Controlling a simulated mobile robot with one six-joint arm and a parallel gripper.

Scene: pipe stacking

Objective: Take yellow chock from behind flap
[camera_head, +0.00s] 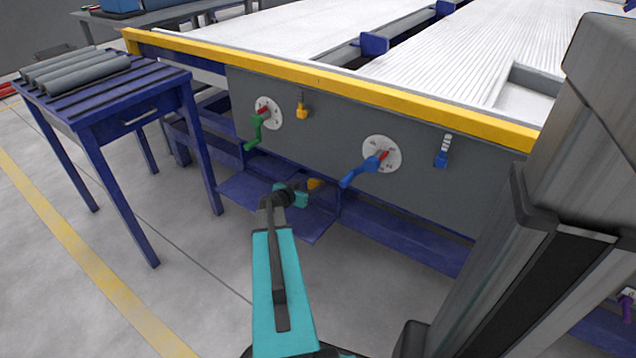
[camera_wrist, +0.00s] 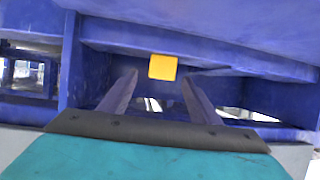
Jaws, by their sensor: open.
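The yellow chock (camera_wrist: 163,67) shows as a small yellow-orange block in the wrist view, beyond my fingertips and centred between them. In the head view a small part of it (camera_head: 315,184) shows just right of my gripper (camera_head: 290,192), below the grey panel. My gripper, also in the wrist view (camera_wrist: 158,78), is open with nothing between its fingers. The fingers point into a blue recess under the machine. A blue flap (camera_head: 310,224) hangs open below the recess in the head view. I cannot tell how far the chock is from the fingertips.
The grey panel (camera_head: 330,125) above carries a green crank handle (camera_head: 256,130), a blue crank handle (camera_head: 362,172), a small yellow switch (camera_head: 302,111) and a blue one (camera_head: 442,158). A blue table (camera_head: 125,115) with grey pipes (camera_head: 75,72) stands left. Blue frame walls (camera_wrist: 72,65) border the recess.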

